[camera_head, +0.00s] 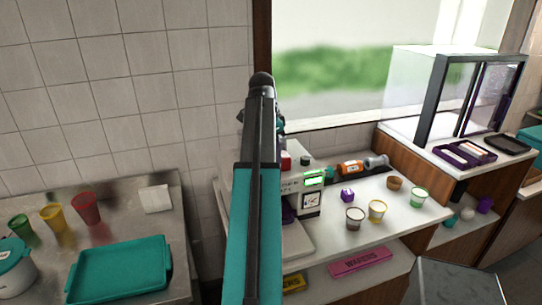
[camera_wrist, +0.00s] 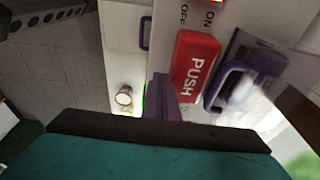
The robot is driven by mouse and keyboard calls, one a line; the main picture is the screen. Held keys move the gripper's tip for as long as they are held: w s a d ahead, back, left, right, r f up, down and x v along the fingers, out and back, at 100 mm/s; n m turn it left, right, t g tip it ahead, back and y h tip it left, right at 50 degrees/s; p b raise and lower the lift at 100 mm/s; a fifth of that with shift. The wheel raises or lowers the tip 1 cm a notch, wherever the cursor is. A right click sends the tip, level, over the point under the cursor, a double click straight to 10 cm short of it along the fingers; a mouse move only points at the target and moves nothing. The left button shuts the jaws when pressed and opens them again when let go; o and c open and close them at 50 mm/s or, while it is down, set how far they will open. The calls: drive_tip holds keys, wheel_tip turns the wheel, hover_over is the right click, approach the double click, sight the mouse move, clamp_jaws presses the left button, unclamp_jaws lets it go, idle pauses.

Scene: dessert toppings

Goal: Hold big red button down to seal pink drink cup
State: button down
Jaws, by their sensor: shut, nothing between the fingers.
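The big red button (camera_wrist: 194,66), lettered PUSH, is on the pale sealing machine (camera_wrist: 221,20) in the wrist view. A small red patch beside my arm, probably this button, shows in the head view (camera_head: 286,161). My gripper (camera_wrist: 161,84) is shut and empty, its dark fingers just left of the button's lower part. I cannot tell whether they touch it. A purple handle (camera_wrist: 228,82) is right of the button. In the head view my arm hides most of the machine and the gripper. I cannot make out a pink drink cup.
Small cups rimmed brown (camera_head: 355,218), yellow (camera_head: 377,210) and green (camera_head: 418,197) stand on the right counter, with an orange-labelled bottle (camera_head: 350,168) behind. A glass case (camera_head: 440,100) is farther right. A teal tray (camera_head: 120,268) and coloured cups are on the left metal counter.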

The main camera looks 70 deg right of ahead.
wheel_tip(320, 180, up, 7)
drive_tip(key=p, duration=0.4)
drive_tip(key=shift+s+a, duration=0.3)
drive_tip(key=shift+w+f, duration=0.1)
idle(0.7)
